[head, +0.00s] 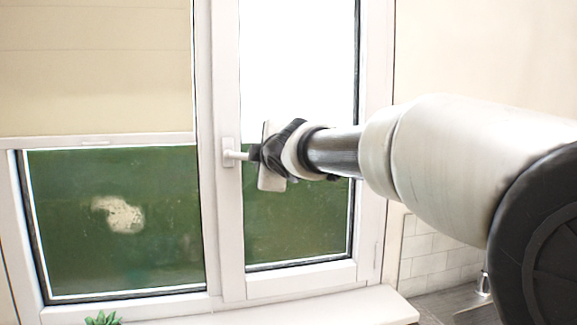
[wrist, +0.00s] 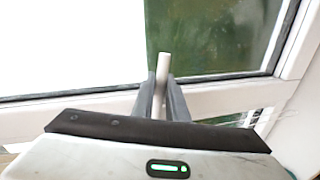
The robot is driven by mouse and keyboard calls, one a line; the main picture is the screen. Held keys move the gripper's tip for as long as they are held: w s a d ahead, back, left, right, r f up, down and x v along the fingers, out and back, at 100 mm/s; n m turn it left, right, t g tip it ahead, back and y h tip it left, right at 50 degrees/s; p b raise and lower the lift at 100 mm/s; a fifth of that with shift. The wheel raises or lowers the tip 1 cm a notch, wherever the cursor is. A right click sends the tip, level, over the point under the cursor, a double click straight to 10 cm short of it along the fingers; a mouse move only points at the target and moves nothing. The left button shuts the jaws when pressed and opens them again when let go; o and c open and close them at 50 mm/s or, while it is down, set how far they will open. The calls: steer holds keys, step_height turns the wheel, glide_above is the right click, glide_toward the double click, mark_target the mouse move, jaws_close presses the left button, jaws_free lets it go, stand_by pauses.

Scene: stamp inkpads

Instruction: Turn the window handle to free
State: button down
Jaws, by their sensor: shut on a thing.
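The white window handle (head: 232,154) sits on the left frame of the right window sash (head: 231,230). Its base is upright and its lever points to the right, roughly level. My gripper (head: 256,153) is at the lever's right end, with its fingers closed around it. In the wrist view the pale lever (wrist: 163,64) shows between the two dark fingers of my gripper (wrist: 162,84), which are shut on it. The right part of the lever is hidden by the fingers in the head view. The sash looks closed in its frame.
A beige blind (head: 95,70) covers the upper left pane. A white sill (head: 290,310) runs below, with a green plant (head: 102,318) at its left. A sink (head: 462,305) and tiled wall (head: 432,252) are at lower right.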

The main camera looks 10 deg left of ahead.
steer(key=shift+r+n, duration=0.65)
steer(key=shift+n, duration=0.15)
steer(key=shift+r, duration=0.1)
steer(key=c, duration=2)
jaws_free()
steer(key=p+v, duration=0.1)
steer(key=v, duration=0.4)
steer(key=p+v, duration=0.1)
steer(key=v, duration=0.5)
steer(key=p+v, duration=0.1)
steer(key=v, duration=0.5)
steer(key=shift+s+a, duration=0.15)
steer(key=shift+s, duration=0.15)
